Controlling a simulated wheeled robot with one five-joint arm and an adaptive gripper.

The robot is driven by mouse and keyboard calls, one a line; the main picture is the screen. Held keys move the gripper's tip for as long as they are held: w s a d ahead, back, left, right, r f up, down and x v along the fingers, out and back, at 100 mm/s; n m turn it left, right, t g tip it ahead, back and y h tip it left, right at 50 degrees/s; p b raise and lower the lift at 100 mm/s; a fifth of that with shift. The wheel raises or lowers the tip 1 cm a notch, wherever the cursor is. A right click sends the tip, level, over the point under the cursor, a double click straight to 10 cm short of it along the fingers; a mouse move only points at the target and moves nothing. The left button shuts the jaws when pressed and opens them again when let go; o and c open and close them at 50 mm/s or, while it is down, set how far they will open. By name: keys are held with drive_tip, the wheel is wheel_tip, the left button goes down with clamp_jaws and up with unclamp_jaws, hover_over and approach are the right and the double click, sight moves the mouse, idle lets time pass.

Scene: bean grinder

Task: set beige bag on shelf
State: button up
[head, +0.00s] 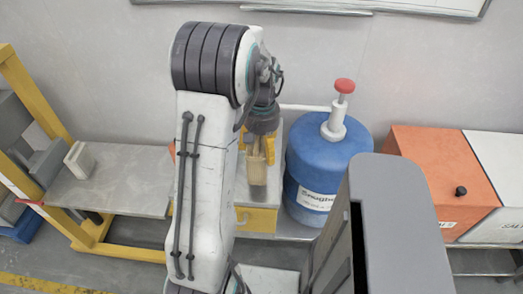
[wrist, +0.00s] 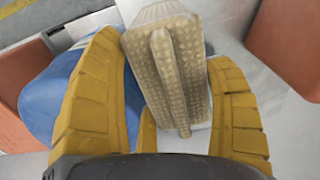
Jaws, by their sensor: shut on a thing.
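The beige bag (head: 257,171) hangs upright below my gripper (head: 259,149) in the head view, partly hidden by my arm. In the wrist view the bag (wrist: 192,75) shows a woven texture and a raised seam, and it sits between the two yellow fingers of my gripper (wrist: 165,65). The gripper is shut on it. A grey shelf (head: 125,187) in a yellow frame stands at the left in the head view, left of my arm. My gripper is to the right of that shelf.
A pale block (head: 80,160) stands at the shelf's left end; the rest of its visible top is clear. A blue drum (head: 320,160) with a red-knobbed pump stands right of the bag. A yellow drawer (head: 262,219) is below the bag. An orange box (head: 440,175) is farther right.

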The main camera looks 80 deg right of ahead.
drive_tip(key=shift+w+d+f, duration=0.1)
drive_tip(key=shift+d+f, duration=0.15)
drive_tip(key=shift+d, duration=0.15)
drive_tip(key=shift+f+p, duration=0.3)
drive_tip(key=shift+p, duration=0.45)
drive_tip(key=shift+f+p, duration=0.35)
drive_tip(key=shift+f, duration=1.35)
drive_tip(key=shift+f, duration=0.1)
drive_tip(key=o, duration=1.2)
